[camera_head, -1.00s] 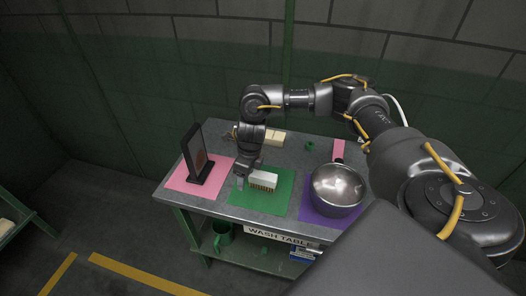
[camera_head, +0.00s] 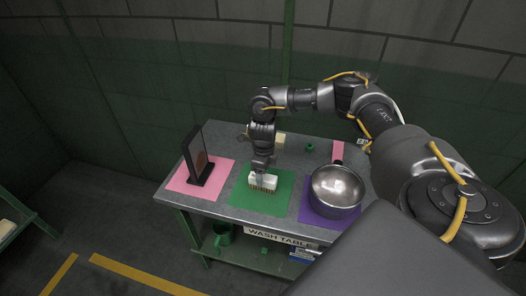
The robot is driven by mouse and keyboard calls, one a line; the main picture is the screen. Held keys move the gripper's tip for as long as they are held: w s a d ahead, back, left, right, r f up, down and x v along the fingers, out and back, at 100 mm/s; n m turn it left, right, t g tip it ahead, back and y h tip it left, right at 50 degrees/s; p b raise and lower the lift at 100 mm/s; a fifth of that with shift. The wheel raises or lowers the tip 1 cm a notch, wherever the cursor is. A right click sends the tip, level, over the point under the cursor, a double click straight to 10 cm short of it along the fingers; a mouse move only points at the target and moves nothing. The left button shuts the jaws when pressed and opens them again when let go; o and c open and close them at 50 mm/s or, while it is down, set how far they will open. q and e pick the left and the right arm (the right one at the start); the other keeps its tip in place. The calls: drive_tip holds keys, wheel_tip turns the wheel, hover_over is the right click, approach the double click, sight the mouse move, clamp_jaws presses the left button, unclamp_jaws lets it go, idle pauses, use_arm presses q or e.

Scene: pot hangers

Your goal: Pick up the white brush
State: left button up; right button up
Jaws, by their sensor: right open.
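The white brush (camera_head: 263,182) lies on the green mat (camera_head: 247,198) on the wash table, its brown bristles facing the front. My right gripper (camera_head: 261,171) points down directly over the brush, with its fingertips at the brush's upper part. The gripper is open, and it hides part of the brush's top and back. I cannot tell whether the fingers touch the brush. My left gripper is not in view.
A metal pot (camera_head: 337,189) stands on a purple mat at the right. A dark upright frame (camera_head: 197,158) stands on a pink mat (camera_head: 182,179) at the left. A cream block (camera_head: 280,140) and a small green item (camera_head: 310,147) lie at the back.

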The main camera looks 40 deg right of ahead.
drive_tip(key=shift+f+p, duration=0.3)
wheel_tip(320, 180, down, 4)
drive_tip(key=shift+r+p, duration=0.15)
drive_tip(key=shift+p, duration=0.55)
drive_tip(key=shift+f, duration=0.45)
drive_tip(key=c, duration=1.1)
drive_tip(key=shift+r, duration=0.1)
